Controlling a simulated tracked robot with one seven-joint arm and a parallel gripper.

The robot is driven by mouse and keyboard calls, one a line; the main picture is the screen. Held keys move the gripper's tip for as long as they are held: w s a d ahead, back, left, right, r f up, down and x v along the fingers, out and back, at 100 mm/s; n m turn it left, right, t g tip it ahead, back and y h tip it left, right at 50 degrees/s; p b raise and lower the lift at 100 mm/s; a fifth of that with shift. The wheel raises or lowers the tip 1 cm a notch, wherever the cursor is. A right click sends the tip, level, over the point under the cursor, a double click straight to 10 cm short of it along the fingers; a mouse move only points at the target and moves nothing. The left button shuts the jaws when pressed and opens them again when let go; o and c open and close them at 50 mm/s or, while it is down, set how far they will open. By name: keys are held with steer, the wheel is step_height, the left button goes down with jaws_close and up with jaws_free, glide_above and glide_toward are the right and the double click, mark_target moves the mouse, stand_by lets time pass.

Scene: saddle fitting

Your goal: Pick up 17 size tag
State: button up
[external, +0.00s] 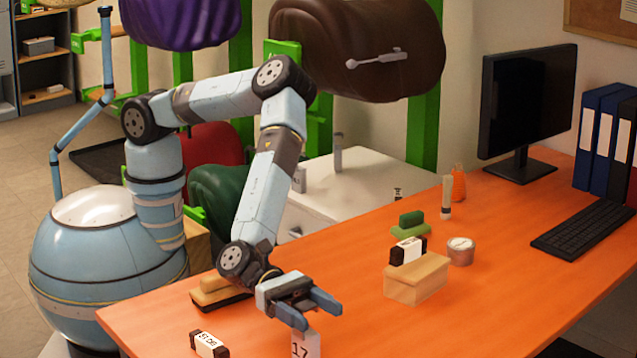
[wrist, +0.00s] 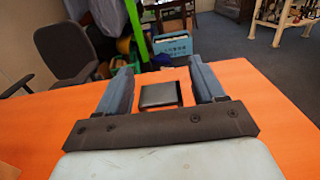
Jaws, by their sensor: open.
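The white size tag marked 17 (external: 305,346) stands on the orange table at the bottom edge of the external view, where its lower part is cut off. My gripper (external: 309,308) is open just above and behind it, its blue fingers spread and pointing right. In the wrist view my gripper (wrist: 162,70) shows both fingers apart. A dark, flat-topped block (wrist: 159,95) appears between them; I cannot tell whether it belongs to the tag. No contact with the tag is visible.
A labelled dark block (external: 209,345) lies left of the tag. A wooden-and-black brush (external: 217,292) is behind the gripper. A wooden block (external: 416,279), green brush (external: 410,223) and small tin (external: 460,251) stand farther right. The orange table (external: 480,310) is clear at front right.

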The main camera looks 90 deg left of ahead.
jaws_close()
stand_by(0.6)
steer(key=shift+r, duration=0.15)
